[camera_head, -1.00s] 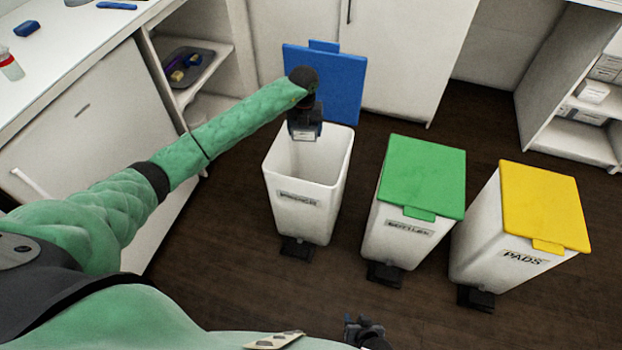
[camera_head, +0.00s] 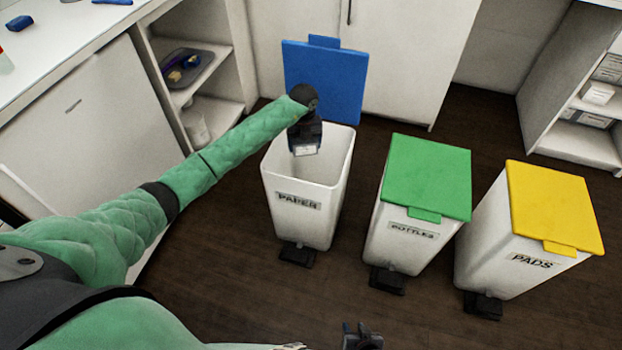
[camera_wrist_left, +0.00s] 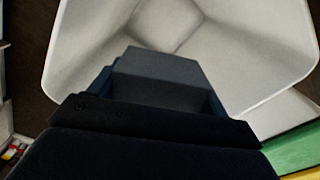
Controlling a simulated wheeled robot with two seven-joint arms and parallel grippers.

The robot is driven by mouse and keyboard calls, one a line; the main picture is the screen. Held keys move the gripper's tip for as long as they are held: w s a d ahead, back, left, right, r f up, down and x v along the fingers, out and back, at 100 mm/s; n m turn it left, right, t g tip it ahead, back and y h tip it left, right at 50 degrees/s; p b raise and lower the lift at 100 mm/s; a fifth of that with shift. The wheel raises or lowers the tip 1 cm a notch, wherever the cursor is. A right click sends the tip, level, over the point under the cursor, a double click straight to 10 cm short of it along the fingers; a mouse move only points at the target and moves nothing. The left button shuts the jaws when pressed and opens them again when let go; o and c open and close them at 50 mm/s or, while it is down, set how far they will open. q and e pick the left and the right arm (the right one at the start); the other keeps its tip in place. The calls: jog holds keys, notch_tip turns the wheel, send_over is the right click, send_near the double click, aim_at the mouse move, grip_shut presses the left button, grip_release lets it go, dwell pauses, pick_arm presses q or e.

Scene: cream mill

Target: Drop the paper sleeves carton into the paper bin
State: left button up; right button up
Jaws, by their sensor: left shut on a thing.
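The white paper bin (camera_head: 303,228), labelled PAPER, stands on the floor with its blue lid (camera_head: 330,85) raised behind it. My left gripper (camera_head: 305,140) is over its open mouth, pointing down. It is shut on a small carton (camera_head: 305,150), of which a pale end shows at rim height. In the left wrist view a grey-blue block (camera_wrist_left: 160,75), seemingly the carton, shows in front of the bin's pale, empty-looking interior (camera_wrist_left: 200,30). My right gripper (camera_head: 362,338) is at the bottom edge, too small and cut off to tell its state.
The bottles bin (camera_head: 400,245) with a shut green lid and the pads bin (camera_head: 495,275) with a shut yellow lid stand to the right. White cupboards (camera_head: 410,50) are behind, a counter (camera_head: 60,50) and shelves are at left. Dark floor lies clear in front.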

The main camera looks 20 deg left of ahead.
pick_arm(q)
jog(key=shift+f, duration=0.3)
jog(key=o, duration=1)
jog(key=shift+r, duration=0.1)
notch_tip(320, 180, up, 8)
jog(key=shift+f, duration=0.2)
